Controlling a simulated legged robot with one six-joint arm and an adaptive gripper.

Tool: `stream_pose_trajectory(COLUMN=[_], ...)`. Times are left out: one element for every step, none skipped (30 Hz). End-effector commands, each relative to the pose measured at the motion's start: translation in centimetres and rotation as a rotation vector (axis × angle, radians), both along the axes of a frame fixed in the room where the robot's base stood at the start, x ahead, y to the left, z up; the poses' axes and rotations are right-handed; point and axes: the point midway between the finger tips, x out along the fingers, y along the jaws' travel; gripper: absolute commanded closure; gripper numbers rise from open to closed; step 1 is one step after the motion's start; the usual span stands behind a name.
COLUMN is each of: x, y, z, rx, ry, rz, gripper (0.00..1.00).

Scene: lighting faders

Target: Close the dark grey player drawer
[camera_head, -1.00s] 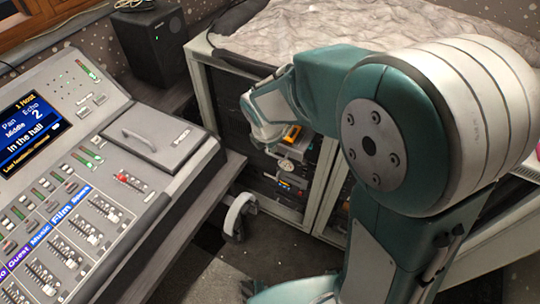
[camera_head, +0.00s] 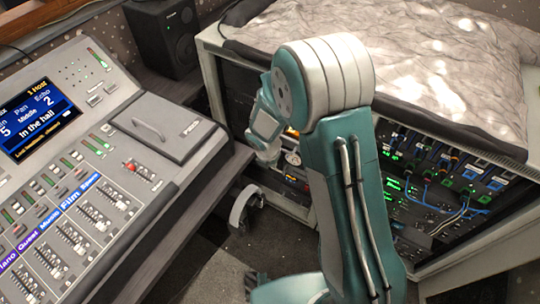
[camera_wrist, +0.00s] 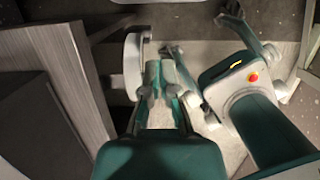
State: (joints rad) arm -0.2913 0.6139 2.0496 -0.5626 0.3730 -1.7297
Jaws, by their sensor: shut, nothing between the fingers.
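On the sloping console in the head view, a dark grey panel (camera_head: 162,127) with a bar handle (camera_head: 145,128) lies flat. I cannot tell whether it is the player drawer. No clearly open drawer shows; the rack front (camera_head: 298,185) behind my arm is partly hidden. My gripper (camera_head: 267,156) hangs in front of the rack, to the right of the console and clear of the panel. In the wrist view my gripper (camera_wrist: 166,92) points toward the floor, its fingers close together with nothing between them.
The mixing console (camera_head: 75,215) fills the left, with a black speaker (camera_head: 165,38) behind it. A rack cabinet with cabled units (camera_head: 440,185) stands at the right under a grey cloth (camera_head: 440,60). A white curved part (camera_head: 241,206) stands near the floor between them.

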Motion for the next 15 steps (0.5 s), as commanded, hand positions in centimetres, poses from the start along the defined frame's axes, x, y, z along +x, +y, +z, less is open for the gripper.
stream_pose_trajectory(x=[0.9,1.3,1.8,2.1,2.3,2.6,2.8,2.9,3.1,3.1,3.2,3.2,3.2,3.2,3.2], y=[-0.6,-0.9,-1.3,-1.5,-1.7,-1.9,-2.0,-2.1,-2.2,-2.2,-2.3,-2.3,-2.3,-2.3,-2.2], z=[0.3,0.4,0.6,0.6,0.7,0.7,0.8,0.8,0.8,0.9,0.9,0.9,0.9,0.9,0.9], rx=[0.001,0.0,0.001,0.001,0.001,0.001,0.0,0.001,0.0,0.0,0.0,0.0,0.0,0.0,0.0], ry=[-0.005,-0.004,-0.003,-0.003,-0.003,-0.003,-0.003,-0.002,-0.001,-0.001,-0.001,-0.001,-0.001,-0.001,-0.001], rz=[-0.006,-0.006,-0.006,-0.006,-0.005,-0.005,-0.004,-0.003,-0.003,-0.003,-0.002,-0.002,-0.001,-0.001,-0.001], gripper=[1.0,1.0,1.0,1.0,1.0,1.0,1.0,1.0,1.0,1.0,1.0,1.0,1.0,1.0,1.0])
